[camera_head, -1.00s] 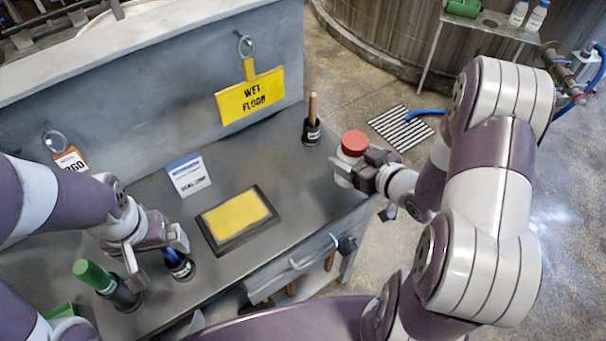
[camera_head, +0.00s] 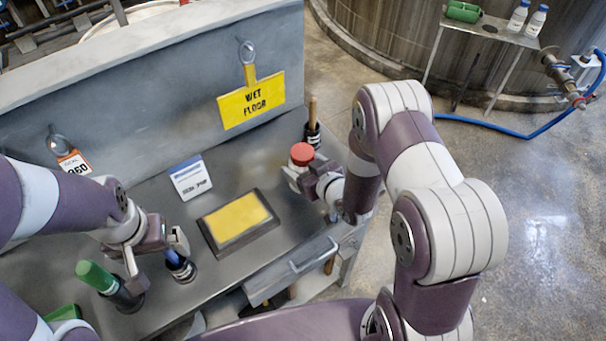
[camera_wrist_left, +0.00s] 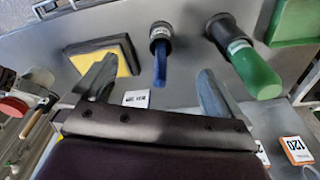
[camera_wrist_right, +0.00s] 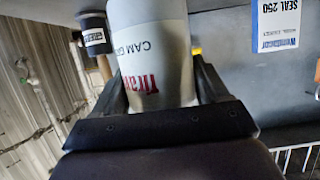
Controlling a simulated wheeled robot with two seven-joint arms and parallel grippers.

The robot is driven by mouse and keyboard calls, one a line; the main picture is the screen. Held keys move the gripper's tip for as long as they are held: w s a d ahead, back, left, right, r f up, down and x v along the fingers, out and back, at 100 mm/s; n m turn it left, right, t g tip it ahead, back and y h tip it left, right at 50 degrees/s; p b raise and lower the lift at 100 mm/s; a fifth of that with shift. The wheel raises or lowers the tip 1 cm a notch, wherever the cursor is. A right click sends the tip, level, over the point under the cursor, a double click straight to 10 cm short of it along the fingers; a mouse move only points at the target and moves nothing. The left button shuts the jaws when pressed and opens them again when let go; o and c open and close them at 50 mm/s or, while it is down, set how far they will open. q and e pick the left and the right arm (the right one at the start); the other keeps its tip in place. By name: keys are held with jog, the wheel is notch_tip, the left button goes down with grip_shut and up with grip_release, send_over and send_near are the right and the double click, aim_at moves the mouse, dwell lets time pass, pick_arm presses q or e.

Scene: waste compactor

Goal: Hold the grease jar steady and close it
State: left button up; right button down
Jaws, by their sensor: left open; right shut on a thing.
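The grease jar (camera_wrist_right: 160,50) is white with red lettering, part reading "CAM GR". In the head view its red lid (camera_head: 302,154) sits on top; I cannot tell how tightly. My right gripper (camera_head: 306,180) is shut around the jar's body and holds it near the bench's right end, apparently upright. The red lid also shows at the left edge of the left wrist view (camera_wrist_left: 13,106). My left gripper (camera_head: 155,251) is open and empty at the bench's left side, well apart from the jar, its fingers either side of a blue handle in the wrist view.
A blue-handled tool (camera_head: 180,267) and a green-handled tool (camera_head: 95,275) stand in dark holders near my left gripper. A yellow pad (camera_head: 236,221) lies mid-bench, with a white card (camera_head: 190,178) behind it. A wooden-handled tool (camera_head: 312,125) stands behind the jar. A yellow sign (camera_head: 252,104) hangs behind.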

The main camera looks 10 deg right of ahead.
jog(key=shift+f, duration=2)
jog(key=shift+f, duration=0.15)
grip_release()
jog(key=v, duration=1.2)
jog(key=shift+r, duration=0.2)
